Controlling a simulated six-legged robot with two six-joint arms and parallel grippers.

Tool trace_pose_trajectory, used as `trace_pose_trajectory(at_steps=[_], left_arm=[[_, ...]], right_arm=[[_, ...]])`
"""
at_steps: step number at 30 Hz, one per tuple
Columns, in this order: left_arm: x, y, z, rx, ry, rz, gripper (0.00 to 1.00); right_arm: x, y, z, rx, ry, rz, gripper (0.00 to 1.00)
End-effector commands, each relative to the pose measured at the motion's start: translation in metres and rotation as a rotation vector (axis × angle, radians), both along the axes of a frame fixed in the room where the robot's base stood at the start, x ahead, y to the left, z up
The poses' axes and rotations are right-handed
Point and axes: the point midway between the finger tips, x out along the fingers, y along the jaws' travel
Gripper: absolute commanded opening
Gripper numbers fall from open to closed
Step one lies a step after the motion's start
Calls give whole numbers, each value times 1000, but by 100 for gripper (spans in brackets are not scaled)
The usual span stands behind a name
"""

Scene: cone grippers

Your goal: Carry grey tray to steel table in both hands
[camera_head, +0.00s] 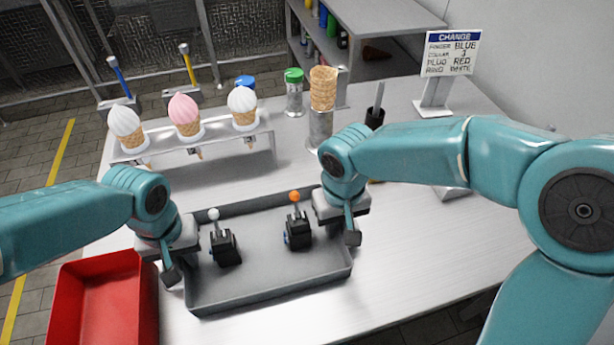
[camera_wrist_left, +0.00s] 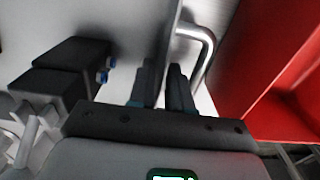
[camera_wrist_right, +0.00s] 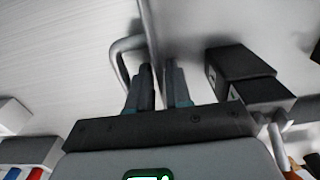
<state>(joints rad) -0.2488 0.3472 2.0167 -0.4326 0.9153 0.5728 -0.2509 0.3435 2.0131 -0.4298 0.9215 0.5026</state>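The grey tray (camera_head: 270,283) is a shallow rectangle over the front of the pale steel table (camera_head: 400,260). It looks level; I cannot tell whether it touches the table. Two black blocks with knobs stand in it, one white-knobbed (camera_head: 226,245) and one orange-knobbed (camera_head: 298,230). My left gripper (camera_head: 171,272) is at the tray's left side. In the left wrist view its fingers (camera_wrist_left: 160,92) are close together with the tray wall between them. My right gripper (camera_head: 352,232) is at the right side, its fingers (camera_wrist_right: 160,88) likewise close around the wall. Handles (camera_wrist_left: 203,42) show beside both.
A red bin (camera_head: 105,300) is at the front left, close to my left gripper. A rack with ice cream cones (camera_head: 187,115) stands behind the tray. A waffle cone stack (camera_head: 322,90), a green-capped shaker (camera_head: 294,92) and a sign (camera_head: 450,55) stand further back. The table's right front is clear.

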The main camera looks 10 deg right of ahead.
Motion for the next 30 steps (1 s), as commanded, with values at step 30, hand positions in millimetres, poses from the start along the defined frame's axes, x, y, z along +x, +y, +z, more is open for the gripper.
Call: trace_pose_trajectory(at_steps=[30], left_arm=[[0, 0, 118, -1, -3, -1, 33]], right_arm=[[0, 0, 2, 0, 0, 0, 33]])
